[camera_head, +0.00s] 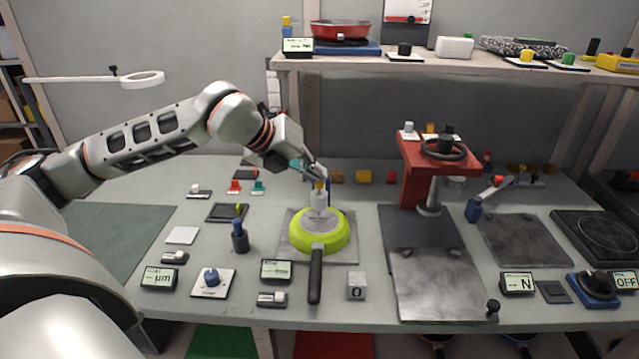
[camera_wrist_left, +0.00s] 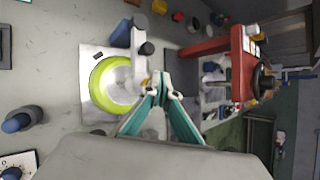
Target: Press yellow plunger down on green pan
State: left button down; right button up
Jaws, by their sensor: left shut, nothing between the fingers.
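The green pan (camera_head: 343,236) sits upside down or base up on a grey metal plate (camera_head: 291,250), its black handle (camera_head: 316,276) pointing to the front. A white cylinder (camera_head: 319,198) stands at the pan's middle, with the small yellow plunger (camera_head: 320,185) at its top. My left gripper (camera_head: 319,176) is shut and empty, its fingertips right at the plunger's top; I cannot tell whether they touch. In the left wrist view the shut teal fingers (camera_wrist_left: 166,84) are beside the plunger, with the green pan (camera_wrist_left: 96,76) to their left. The right gripper is out of view.
A red press (camera_head: 412,160) with a black handwheel stands to the right. A blue-black knob post (camera_head: 240,238) stands left of the pan. A shelf (camera_head: 390,64) with a red pan runs along the back.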

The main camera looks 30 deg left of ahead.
aim_at(317, 184)
pick_arm(q)
jog(key=shift+f, duration=0.2)
dwell(0.5)
jog(key=shift+f+b, duration=0.85)
jog(key=shift+f, duration=0.05)
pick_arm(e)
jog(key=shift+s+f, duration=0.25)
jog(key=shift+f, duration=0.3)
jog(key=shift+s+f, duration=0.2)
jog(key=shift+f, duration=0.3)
pick_arm(q)
jog(key=shift+s+d+f, duration=0.1)
jog(key=shift+s+f, duration=0.1)
jog(key=shift+f, duration=0.3)
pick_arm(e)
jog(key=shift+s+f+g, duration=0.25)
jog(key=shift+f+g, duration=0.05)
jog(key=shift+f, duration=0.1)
pick_arm(q)
jog(key=shift+w+r+p, duration=0.1)
jog(key=shift+r+p, duration=0.2)
jog(key=shift+r, duration=0.6)
jog(key=shift+w+r+p, duration=0.1)
jog(key=shift+r+p, duration=0.25)
jog(key=shift+r, duration=0.45)
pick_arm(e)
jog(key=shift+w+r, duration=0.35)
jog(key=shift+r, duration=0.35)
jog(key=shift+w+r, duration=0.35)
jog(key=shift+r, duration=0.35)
